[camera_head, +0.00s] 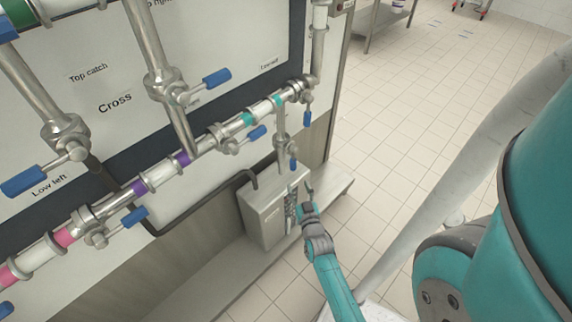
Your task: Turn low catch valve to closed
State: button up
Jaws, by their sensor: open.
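No label reading "low catch" is legible, so I cannot tell for sure which valve it is. A valve with a blue handle (293,161) sits on the short vertical pipe above a grey box; its handle hangs downward, roughly along the pipe. My gripper (307,190) is open and empty, just below and right of that handle, apart from it in the picture. It overlaps the right side of the box. Another blue handle (308,118) hangs down at the right end of the sloping pipe, and one more blue handle (257,132) points right along that pipe.
The grey box (262,217) stands on a metal ledge (225,290). More blue-handled valves (216,78) and pipes cover the panel (105,55) at left, with labels such as "Top catch", "Cross" and "Low left". The tiled floor (420,120) at right is open, with a metal table (385,20) behind.

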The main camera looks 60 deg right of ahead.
aim_at(294, 164)
jog(key=x, duration=1.2)
jog(key=shift+s+d, duration=0.2)
jog(key=shift+d, duration=0.35)
grip_shut()
